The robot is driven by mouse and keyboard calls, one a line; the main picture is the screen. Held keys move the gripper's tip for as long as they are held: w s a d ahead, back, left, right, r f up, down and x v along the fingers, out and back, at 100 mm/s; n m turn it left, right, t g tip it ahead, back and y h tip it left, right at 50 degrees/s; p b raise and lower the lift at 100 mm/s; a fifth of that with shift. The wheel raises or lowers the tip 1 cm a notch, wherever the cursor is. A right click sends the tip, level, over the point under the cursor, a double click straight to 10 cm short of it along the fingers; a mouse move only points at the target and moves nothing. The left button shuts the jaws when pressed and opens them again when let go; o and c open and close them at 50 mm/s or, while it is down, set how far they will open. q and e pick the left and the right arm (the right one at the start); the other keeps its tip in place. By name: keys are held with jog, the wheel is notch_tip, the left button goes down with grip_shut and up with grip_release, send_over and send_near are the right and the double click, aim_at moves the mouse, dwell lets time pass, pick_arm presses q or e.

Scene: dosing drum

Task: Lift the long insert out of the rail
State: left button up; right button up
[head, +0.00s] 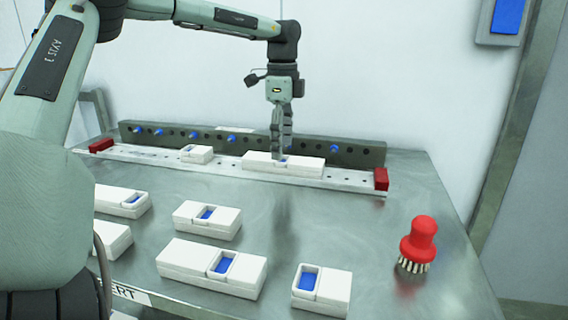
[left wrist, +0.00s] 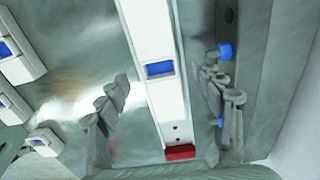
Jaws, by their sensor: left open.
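The long insert (head: 308,168), a white block with a small blue recess, sits in the metal rail (head: 350,182) toward its right part. In the left wrist view the long insert (left wrist: 147,28) runs down the picture between my fingers, its blue recess near the middle. My left gripper (head: 282,152) is open, pointing down at the insert. In the left wrist view the left gripper (left wrist: 165,98) has one finger on each side of the insert, with visible gaps. A shorter white insert (head: 196,154) sits farther left in the rail. My right gripper is not in view.
A dark back bar (head: 362,154) with blue knobs stands just behind the rail. Red stops (head: 381,179) close the rail's ends. Several white inserts (head: 178,254) lie on the table in front. A red brush (head: 419,240) stands at the right. The table between is clear.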

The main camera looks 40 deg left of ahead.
aim_at(283, 165)
pick_arm(q)
notch_tip(283, 165, down, 3)
jog(key=shift+f, duration=0.2)
jog(key=shift+d, duration=0.1)
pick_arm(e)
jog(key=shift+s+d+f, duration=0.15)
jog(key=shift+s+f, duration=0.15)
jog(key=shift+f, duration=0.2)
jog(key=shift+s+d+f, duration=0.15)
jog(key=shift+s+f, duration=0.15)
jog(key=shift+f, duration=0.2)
pick_arm(q)
jog(key=c, duration=1.5)
grip_shut()
jog(key=shift+w+r, duration=0.1)
jog(key=shift+r, duration=0.05)
